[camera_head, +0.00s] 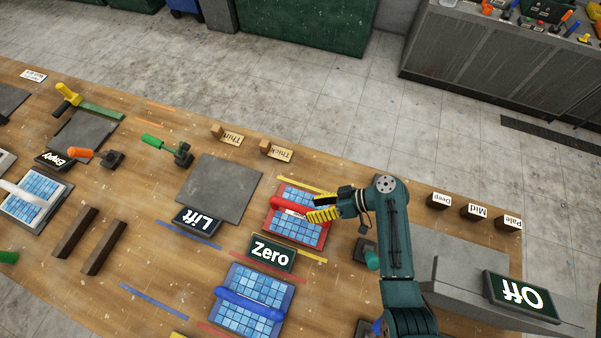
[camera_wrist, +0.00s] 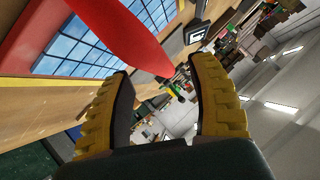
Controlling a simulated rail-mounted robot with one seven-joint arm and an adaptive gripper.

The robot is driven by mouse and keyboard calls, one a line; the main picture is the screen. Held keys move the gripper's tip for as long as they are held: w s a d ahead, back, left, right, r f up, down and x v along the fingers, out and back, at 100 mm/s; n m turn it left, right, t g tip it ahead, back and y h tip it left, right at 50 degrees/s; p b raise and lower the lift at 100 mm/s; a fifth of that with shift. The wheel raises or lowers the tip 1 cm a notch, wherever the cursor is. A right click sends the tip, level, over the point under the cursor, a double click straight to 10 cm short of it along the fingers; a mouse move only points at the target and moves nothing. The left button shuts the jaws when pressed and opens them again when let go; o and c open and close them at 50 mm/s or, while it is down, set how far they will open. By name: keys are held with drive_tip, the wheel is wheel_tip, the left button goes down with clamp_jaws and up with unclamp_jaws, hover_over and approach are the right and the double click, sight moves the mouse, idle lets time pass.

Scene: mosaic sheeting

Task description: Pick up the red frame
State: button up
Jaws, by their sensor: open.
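My gripper (camera_head: 318,208) has yellow ridged fingers and is at the right part of the frame, close to the handle. In the wrist view its fingers (camera_wrist: 160,95) are apart, with nothing between them. I cannot tell whether they touch the handle.
A blue-handled frame (camera_head: 228,318) lies nearer, past the Zero sign (camera_head: 271,254). A grey slab (camera_head: 219,187) with the Lift sign (camera_head: 197,221) is to the left.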

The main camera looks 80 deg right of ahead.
sight(306, 208)
drive_tip(key=x, duration=0.5)
drive_tip(key=shift+w+d+r+p, duration=0.1)
drive_tip(key=shift+d+r+p, duration=0.15)
drive_tip(key=shift+p, duration=0.05)
clamp_jaws()
